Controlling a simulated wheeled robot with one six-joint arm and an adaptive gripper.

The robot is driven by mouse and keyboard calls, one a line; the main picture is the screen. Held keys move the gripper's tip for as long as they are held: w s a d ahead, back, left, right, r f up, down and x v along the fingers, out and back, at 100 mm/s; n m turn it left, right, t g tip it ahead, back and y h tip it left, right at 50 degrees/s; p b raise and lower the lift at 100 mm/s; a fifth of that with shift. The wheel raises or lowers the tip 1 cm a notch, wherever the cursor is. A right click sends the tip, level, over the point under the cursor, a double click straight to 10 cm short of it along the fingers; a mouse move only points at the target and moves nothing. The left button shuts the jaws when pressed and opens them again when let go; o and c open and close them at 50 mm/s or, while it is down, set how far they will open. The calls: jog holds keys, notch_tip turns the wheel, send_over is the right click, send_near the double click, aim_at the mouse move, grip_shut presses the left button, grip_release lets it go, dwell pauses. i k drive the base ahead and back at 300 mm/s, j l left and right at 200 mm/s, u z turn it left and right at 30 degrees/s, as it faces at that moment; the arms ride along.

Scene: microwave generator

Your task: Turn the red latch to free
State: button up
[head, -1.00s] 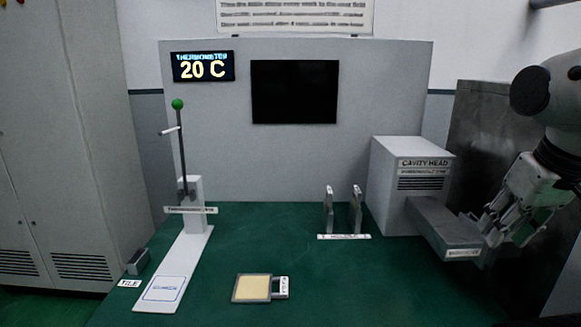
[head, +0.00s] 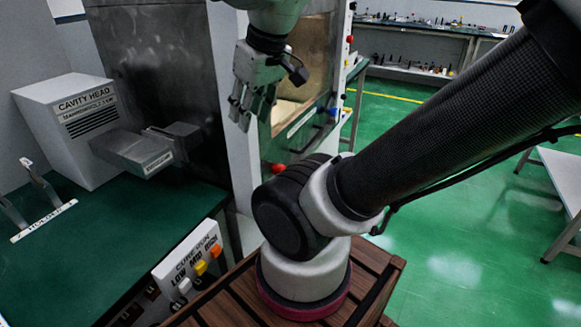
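A small red part (head: 278,168) shows low at the near edge of a tall cabinet with a glass front (head: 306,75), partly hidden behind my arm. I cannot tell whether it is the red latch or how it is turned. Other small red knobs (head: 349,39) sit on the cabinet's right edge. My gripper (head: 245,118) hangs fingers-down in front of the cabinet, above and left of the low red part and apart from it. Nothing shows clearly in its fingers, and their gap is hard to make out.
A grey box labelled CAVITY HEAD (head: 78,120), with a grey block in front (head: 140,152), stands on the green table (head: 110,245). A panel with white, yellow and orange buttons (head: 190,262) is at the table's edge. Green floor (head: 450,200) is open at right.

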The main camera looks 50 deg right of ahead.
aim_at(271, 168)
jog(key=j+z, duration=0.2)
jog(key=z, duration=0.8)
jog(key=k+j+u, duration=0.25)
jog(key=j, duration=0.2)
jog(key=k, duration=0.05)
